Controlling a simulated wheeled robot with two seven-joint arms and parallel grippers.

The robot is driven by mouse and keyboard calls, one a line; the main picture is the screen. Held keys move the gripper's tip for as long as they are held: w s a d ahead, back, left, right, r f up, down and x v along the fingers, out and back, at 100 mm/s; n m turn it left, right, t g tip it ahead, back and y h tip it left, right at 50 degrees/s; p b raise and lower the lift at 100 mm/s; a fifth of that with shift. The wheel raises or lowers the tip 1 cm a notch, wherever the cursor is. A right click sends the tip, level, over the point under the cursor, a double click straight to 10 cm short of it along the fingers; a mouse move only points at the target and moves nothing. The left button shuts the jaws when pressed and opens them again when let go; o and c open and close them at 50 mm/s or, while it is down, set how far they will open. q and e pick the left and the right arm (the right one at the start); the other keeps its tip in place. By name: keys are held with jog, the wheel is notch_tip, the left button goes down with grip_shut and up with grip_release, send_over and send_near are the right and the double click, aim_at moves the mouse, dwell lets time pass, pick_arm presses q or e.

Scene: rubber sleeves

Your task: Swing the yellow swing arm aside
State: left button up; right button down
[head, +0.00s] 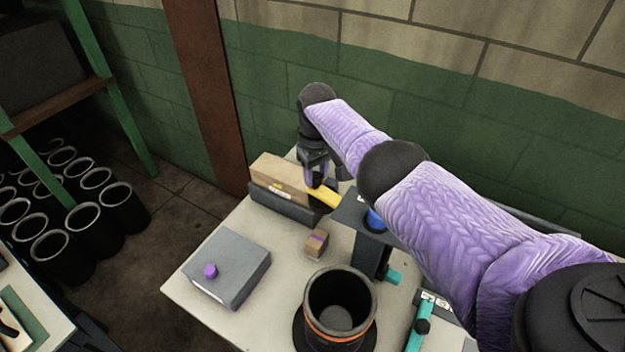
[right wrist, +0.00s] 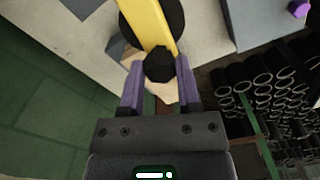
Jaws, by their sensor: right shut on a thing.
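The yellow swing arm (head: 326,196) shows as a short yellow piece at the front of a tan block in the head view. In the right wrist view the yellow swing arm (right wrist: 148,24) runs from the top edge to a black knob (right wrist: 160,66) at its near end. My right gripper (head: 320,181) comes down on it from above. In the right wrist view the purple fingers of my right gripper (right wrist: 159,78) stand on either side of the knob and are shut on it. In the head view my arm and fingers partly hide the swing arm. My left gripper is not in view.
A tan block (head: 278,172) sits in a dark holder behind the table's middle. A grey box with a purple knob (head: 211,271), a small brown cube (head: 317,242) and a black cup with an orange band (head: 340,303) stand nearer. Black tubes (head: 92,235) stand at left.

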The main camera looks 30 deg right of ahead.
jog(key=shift+d, duration=0.1)
dwell(0.3)
jog(key=shift+c, duration=1.5)
grip_release()
jog(key=shift+r, duration=0.2)
notch_tip(320, 180, up, 10)
jog(key=p, duration=0.3)
jog(key=shift+f, duration=0.25)
